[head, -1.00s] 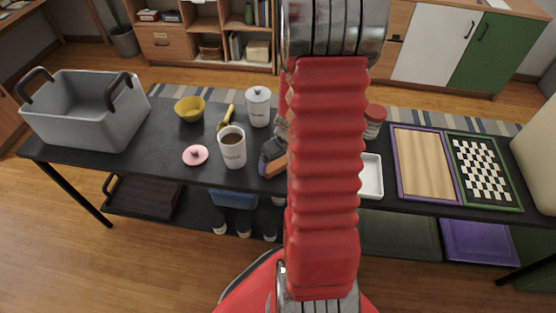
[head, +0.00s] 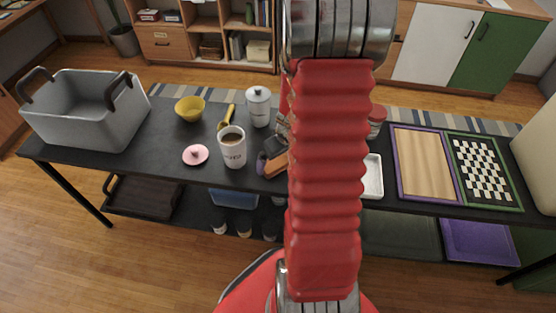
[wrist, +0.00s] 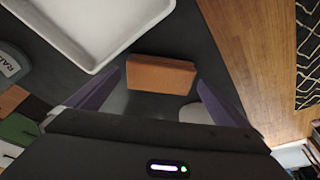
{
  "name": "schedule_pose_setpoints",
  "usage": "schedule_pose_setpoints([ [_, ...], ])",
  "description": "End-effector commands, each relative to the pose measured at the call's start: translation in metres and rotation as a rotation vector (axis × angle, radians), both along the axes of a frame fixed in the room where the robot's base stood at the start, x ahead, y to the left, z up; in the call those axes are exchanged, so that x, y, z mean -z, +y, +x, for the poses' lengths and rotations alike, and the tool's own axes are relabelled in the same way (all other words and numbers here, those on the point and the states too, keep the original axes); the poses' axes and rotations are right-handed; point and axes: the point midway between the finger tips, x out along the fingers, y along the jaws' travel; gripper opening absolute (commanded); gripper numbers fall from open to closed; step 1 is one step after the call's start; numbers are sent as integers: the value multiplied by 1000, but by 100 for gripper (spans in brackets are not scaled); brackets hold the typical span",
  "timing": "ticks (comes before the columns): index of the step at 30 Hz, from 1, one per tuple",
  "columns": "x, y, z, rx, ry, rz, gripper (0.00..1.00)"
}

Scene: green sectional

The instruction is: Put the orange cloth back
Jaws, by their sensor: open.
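The orange cloth (wrist: 162,73) is a folded, flat-sided block on the dark tabletop in the wrist view. In the head view it shows as a small orange patch (head: 276,164) beside my gripper, partly hidden by my arm. My gripper (wrist: 160,80) is open, with one purple finger on each side of the cloth in the wrist view. I see gaps between fingers and cloth; whether the fingertips are level with it I cannot tell. In the head view my gripper (head: 267,156) is mostly hidden behind my red arm.
A white tray (wrist: 137,38) lies close to the cloth. A mug (head: 233,150), a pink lid (head: 195,155), a yellow bowl (head: 190,108) and a lidded canister (head: 258,108) stand left of my gripper. A grey bin (head: 80,125) stands far left; framed boards (head: 424,165) lie right.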

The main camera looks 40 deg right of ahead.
Motion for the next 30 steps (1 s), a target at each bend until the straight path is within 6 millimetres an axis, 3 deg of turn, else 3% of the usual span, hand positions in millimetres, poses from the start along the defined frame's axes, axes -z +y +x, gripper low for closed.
schedule_pose_setpoints([
  [24,-91,2,-25,2,-2,-3,100],
  [30,-103,3,-29,1,0,-2,100],
])
